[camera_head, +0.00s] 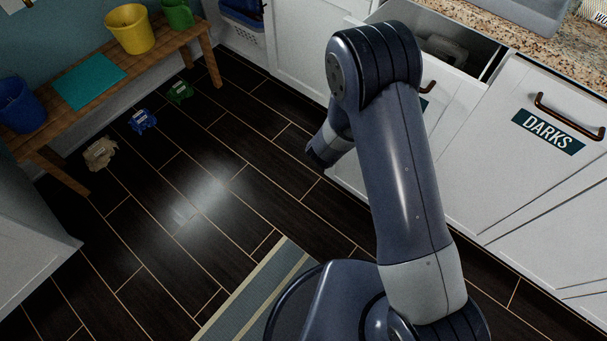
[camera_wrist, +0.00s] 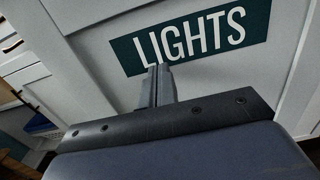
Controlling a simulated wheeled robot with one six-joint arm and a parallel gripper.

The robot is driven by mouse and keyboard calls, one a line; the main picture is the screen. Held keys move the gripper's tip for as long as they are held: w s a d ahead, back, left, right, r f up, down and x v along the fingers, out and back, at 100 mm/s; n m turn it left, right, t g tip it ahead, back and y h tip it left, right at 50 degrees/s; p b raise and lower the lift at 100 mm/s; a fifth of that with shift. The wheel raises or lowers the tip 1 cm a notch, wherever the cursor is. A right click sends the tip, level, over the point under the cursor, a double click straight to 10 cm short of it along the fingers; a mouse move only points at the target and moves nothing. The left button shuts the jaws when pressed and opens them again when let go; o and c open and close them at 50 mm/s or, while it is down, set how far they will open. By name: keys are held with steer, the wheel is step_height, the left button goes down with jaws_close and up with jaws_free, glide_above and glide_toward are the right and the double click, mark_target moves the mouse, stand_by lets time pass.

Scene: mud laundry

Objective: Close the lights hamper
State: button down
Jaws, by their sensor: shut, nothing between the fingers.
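The lights hamper (camera_head: 455,92) is a white tilt-out front in the cabinet row, standing open at the top with a dark gap behind it. A grey item (camera_head: 445,50) shows inside. My arm covers much of its front in the head view; a bit of its handle and dark label show beside the arm. In the wrist view the white front with its "LIGHTS" label (camera_wrist: 190,38) fills most of the picture. My gripper (camera_wrist: 158,70) is shut and empty, its fingertips over the label's lower edge. I cannot tell whether they touch the front. The fingers are hidden in the head view.
The "DARKS" hamper front (camera_head: 545,90) is shut to the right, below a granite counter (camera_head: 530,35). A striped rug (camera_head: 250,295) lies near my base. The middle floor is clear.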

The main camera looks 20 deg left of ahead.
steer(key=b+x, duration=0.4)
steer(key=x, duration=1)
steer(key=shift+w+d, duration=0.2)
steer(key=shift+w, duration=0.2)
steer(key=shift+r, duration=0.2)
